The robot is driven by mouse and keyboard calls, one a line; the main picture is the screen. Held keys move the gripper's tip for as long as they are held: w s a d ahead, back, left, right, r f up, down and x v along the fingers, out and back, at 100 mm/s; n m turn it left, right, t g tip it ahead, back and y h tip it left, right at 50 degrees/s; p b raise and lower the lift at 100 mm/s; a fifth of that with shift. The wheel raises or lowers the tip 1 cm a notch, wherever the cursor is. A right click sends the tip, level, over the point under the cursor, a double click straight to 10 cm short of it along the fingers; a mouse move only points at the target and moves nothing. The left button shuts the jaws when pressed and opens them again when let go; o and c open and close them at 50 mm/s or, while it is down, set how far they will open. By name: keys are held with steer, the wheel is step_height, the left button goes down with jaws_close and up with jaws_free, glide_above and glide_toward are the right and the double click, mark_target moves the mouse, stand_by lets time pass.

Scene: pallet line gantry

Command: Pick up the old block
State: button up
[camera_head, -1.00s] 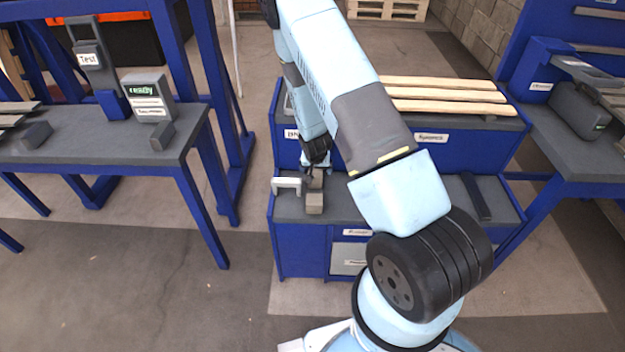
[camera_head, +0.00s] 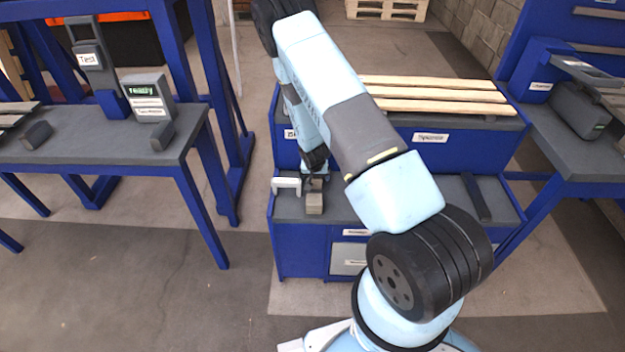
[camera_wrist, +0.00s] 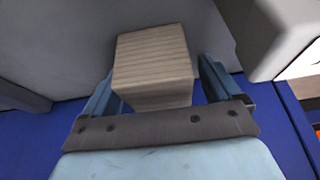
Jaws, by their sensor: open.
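The old block, a weathered grey-brown wooden block (camera_head: 314,205), stands on the grey worktop of the blue bench in the head view. It also shows in the wrist view (camera_wrist: 153,62), with ridged grain on its face. My gripper (camera_wrist: 158,80) is open, with one blue finger on each side of the block. I cannot tell whether either finger touches it. In the head view my gripper (camera_head: 314,178) is small and partly hidden by my arm, just behind the block.
A pale grey bracket-like piece (camera_head: 286,184) stands close to the left of the block; a pale body (camera_wrist: 265,35) fills the wrist view's upper right. Wooden slats (camera_head: 435,95) lie on the raised back shelf. A dark bar (camera_head: 476,196) lies farther right on the worktop.

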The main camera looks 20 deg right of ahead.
steer(key=c, duration=1.1)
steer(key=shift+r, duration=0.6)
steer(key=s+r, duration=1.2)
steer(key=s, duration=0.2)
steer(key=w+r+n, duration=0.1)
steer(key=w, duration=0.2)
steer(key=w+r+n+y, duration=0.1)
steer(key=w, duration=0.2)
steer(key=w+r+n, duration=0.2)
steer(key=w, duration=0.1)
steer(key=shift+w+a+r+y, duration=0.1)
steer(key=shift+a+y, duration=0.05)
steer(key=shift+y, duration=0.15)
